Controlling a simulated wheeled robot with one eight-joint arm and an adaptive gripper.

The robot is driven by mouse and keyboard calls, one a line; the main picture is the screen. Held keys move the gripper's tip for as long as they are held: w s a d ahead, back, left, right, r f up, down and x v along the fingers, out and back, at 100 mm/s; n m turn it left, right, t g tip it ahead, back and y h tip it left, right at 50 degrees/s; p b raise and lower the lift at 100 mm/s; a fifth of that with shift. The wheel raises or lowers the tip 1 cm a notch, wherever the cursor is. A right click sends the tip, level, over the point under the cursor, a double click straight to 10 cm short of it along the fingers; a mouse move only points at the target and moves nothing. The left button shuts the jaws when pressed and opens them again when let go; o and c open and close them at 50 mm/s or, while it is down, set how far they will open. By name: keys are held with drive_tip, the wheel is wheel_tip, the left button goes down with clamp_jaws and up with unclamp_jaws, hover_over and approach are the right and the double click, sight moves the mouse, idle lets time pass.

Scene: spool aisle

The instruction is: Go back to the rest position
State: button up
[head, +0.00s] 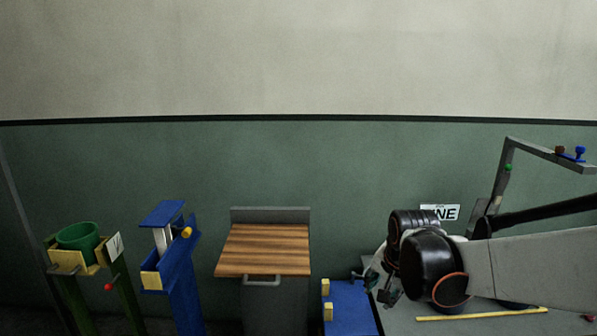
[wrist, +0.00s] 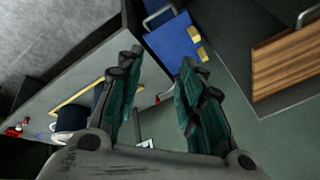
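My gripper (head: 378,276) hangs at the left end of my arm in the head view, over the left edge of the grey table and near the blue block. In the wrist view my gripper (wrist: 160,66) shows two dark green fingers spread apart. My arm comes in from the right and hides part of the table and the wall sign.
A grey table (head: 395,322) bears a yellow strip (head: 482,314). Left of it stand a blue block (head: 348,306), a wood-topped stand (head: 264,250), a blue stand (head: 180,272) and a green cup (head: 78,240) in a holder. A grey frame (head: 503,178) rises at right.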

drive_tip(key=s+r+n+t, duration=0.1)
drive_tip(key=s+n, duration=0.3)
drive_tip(key=s, duration=0.7)
drive_tip(key=s+r+n+t, duration=0.1)
drive_tip(key=s+r+n, duration=0.3)
drive_tip(key=s, duration=0.6)
drive_tip(key=shift+s+r+n+t, duration=0.3)
drive_tip(key=shift+s+n, duration=0.05)
drive_tip(key=shift+n, duration=0.15)
